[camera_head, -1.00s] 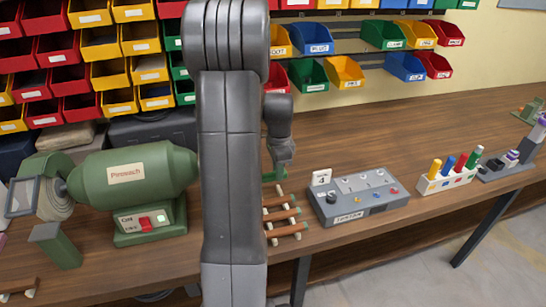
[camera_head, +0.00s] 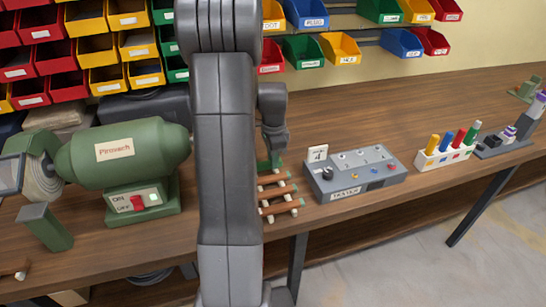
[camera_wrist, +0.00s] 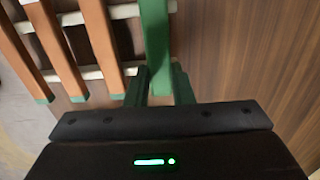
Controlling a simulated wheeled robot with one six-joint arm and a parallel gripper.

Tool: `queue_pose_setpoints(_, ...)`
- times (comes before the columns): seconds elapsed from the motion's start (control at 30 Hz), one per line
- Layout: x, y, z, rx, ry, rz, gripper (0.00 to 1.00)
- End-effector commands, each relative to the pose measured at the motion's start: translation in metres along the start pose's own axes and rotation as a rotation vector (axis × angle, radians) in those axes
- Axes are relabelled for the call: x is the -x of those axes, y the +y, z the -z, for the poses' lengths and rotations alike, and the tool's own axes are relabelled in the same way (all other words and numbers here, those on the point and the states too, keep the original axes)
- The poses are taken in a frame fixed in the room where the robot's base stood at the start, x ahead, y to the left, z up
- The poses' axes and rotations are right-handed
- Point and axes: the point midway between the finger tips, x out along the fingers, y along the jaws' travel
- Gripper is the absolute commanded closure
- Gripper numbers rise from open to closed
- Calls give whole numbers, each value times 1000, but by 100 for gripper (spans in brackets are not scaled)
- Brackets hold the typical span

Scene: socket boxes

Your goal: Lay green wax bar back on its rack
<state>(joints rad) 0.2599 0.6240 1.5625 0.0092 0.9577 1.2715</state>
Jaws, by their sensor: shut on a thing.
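My gripper (camera_wrist: 158,84) is shut on the green wax bar (camera_wrist: 156,40), with one finger on each side of it. The bar runs away from the fingers toward the top of the wrist view. It lies over or just above the right ends of the rack's pale rails (camera_wrist: 122,11); I cannot tell if it touches them. Several brown bars with green ends (camera_wrist: 62,50) lie side by side on the rack, left of the green bar. In the head view my gripper (camera_head: 273,161) is at the far end of the rack (camera_head: 299,202), and my arm hides part of this area.
A grey tester box (camera_head: 355,178) stands right of the rack. A green polishing machine (camera_head: 125,160) stands to the left, behind my arm. A white holder with coloured sticks (camera_head: 446,155) is farther right. Bare wood (camera_wrist: 245,50) lies right of the green bar.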

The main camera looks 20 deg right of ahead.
Motion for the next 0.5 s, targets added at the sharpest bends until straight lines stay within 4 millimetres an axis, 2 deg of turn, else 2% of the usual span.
queue_pose_setpoints(0.07, 0, 0, 0, 0, 0, 0, 100)
queue_pose_setpoints(0.1, 0, 0, 0, 0, 0, 0, 71)
queue_pose_setpoints(0.2, 0, 0, 0, 0, 0, 0, 53)
queue_pose_setpoints(0.5, 2, 0, 0, 0, 0, 1, 53)
